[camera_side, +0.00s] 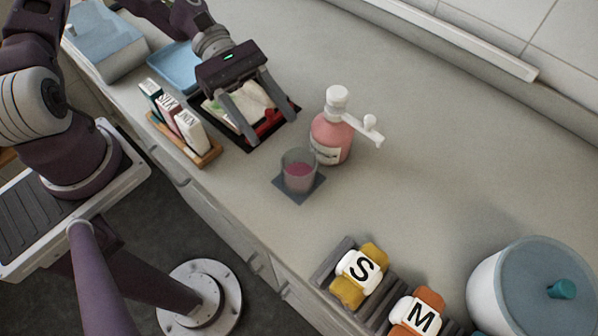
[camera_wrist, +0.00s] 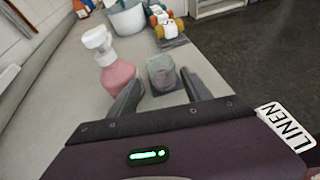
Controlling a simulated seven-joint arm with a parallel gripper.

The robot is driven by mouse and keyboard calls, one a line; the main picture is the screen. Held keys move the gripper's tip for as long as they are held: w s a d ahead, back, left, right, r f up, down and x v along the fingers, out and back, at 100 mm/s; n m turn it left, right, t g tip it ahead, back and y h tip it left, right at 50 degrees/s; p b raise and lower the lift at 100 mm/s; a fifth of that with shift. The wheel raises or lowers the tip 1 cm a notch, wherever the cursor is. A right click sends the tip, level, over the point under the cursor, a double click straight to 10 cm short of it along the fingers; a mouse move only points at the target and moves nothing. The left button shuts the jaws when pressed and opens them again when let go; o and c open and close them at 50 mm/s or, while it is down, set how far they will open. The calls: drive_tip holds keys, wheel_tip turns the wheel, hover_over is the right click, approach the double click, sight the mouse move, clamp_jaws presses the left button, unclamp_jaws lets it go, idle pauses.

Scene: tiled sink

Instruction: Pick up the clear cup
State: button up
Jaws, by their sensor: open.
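The clear cup (camera_side: 298,171) holds a pinkish-purple liquid and stands upright on a dark square coaster (camera_side: 312,188) near the counter's front edge. It also shows in the wrist view (camera_wrist: 162,72), beyond and between my fingers, apart from them. My gripper (camera_side: 264,131) is open and hangs above a black tray, left of the cup in the side view. Its fingers also show in the wrist view (camera_wrist: 160,95), with nothing between them.
A pink pump bottle (camera_side: 331,138) stands close beside the cup. The black tray (camera_side: 285,112) holds cloths; a wooden rack (camera_side: 205,157) holds labelled boxes. The counter behind the bottle is clear.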

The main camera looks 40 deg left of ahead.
sight(310, 180)
drive_tip(key=x, duration=0.7)
drive_tip(key=shift+f, duration=0.1)
